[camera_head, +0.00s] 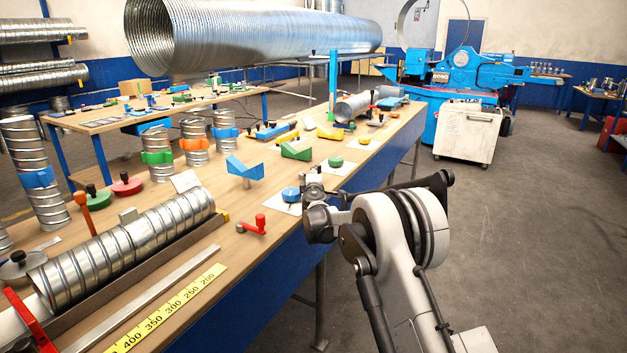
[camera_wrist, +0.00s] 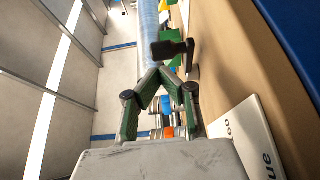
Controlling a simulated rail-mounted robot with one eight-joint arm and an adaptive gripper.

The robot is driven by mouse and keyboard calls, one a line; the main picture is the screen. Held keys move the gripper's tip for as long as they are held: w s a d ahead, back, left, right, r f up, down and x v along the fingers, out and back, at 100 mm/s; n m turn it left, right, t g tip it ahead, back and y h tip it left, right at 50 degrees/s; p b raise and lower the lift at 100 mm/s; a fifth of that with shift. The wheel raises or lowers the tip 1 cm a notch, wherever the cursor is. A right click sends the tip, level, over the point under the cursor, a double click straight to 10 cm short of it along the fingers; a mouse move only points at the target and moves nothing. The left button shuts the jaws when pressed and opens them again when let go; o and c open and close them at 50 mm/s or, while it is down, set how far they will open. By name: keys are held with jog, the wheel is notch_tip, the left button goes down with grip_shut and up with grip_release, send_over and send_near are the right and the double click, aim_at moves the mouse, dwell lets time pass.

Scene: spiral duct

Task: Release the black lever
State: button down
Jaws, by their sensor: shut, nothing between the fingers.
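A black lever-like piece with a broad dark head (camera_wrist: 172,48) and a short stem shows in the wrist view, just beyond my fingertips. It stands over the wooden bench top. My gripper (camera_wrist: 163,70) has green-lined fingers that meet at the tips, with nothing between them. I cannot tell whether the tips touch the black piece. In the head view my gripper (camera_head: 313,178) is over the bench's right edge, near the blue disc (camera_head: 291,194), small and partly hidden by my own wrist. I cannot make out the black lever clearly there.
The bench (camera_head: 215,230) holds a red crank (camera_head: 252,228), a blue angled block (camera_head: 245,170), a green block (camera_head: 296,150) and a ribbed duct (camera_head: 130,240). A printed card (camera_wrist: 248,138) lies near my gripper. The floor to the right (camera_head: 540,230) is clear.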

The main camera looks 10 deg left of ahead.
jog(key=shift+w+a, duration=0.15)
jog(key=shift+w, duration=0.95)
